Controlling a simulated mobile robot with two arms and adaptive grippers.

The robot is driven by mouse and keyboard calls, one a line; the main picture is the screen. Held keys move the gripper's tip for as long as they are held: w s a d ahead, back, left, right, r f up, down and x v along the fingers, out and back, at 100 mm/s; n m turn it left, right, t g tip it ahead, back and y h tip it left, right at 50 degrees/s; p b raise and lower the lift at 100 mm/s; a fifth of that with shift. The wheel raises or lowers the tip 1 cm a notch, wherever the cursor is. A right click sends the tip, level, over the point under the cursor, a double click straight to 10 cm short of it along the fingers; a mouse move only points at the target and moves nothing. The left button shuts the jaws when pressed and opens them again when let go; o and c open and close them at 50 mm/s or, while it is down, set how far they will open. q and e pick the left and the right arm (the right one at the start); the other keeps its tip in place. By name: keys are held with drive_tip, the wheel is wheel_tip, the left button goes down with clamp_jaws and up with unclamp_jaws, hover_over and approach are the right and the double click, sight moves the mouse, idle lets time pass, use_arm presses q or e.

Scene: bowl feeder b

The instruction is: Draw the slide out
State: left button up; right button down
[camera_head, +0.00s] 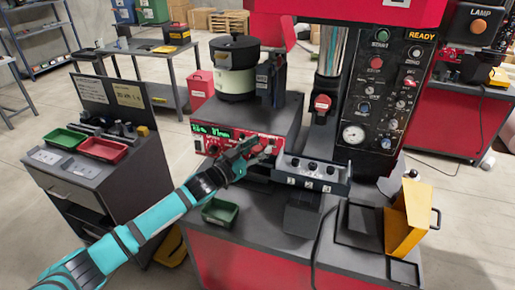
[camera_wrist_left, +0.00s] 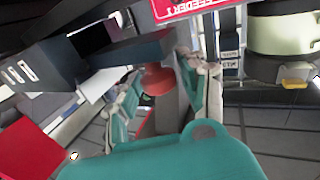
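A dark slide block (camera_head: 312,172) with several black round pieces on top and white number labels on its front juts from the machine, right of my left gripper. Its labelled dark body also shows at the left in the left wrist view (camera_wrist_left: 45,66). A red knob (camera_wrist_left: 157,80) sits below a dark bar (camera_wrist_left: 130,48) in that view. My left gripper (camera_head: 258,150) is at the front of the red feeder box. Its fingers (camera_wrist_left: 166,88) are apart on either side of the knob; I cannot tell whether they touch it. My right gripper is not in view.
The red feeder box (camera_head: 225,138) with a bowl (camera_head: 235,68) on top stands behind my gripper. A control panel (camera_head: 385,90) rises to the right. A green tray (camera_head: 220,212) lies below my gripper. A yellow bracket (camera_head: 408,220) stands at the right.

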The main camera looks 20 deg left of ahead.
use_arm(q)
clamp_jaws()
drive_tip(key=shift+w+f, duration=0.15)
drive_tip(key=shift+a, duration=0.1)
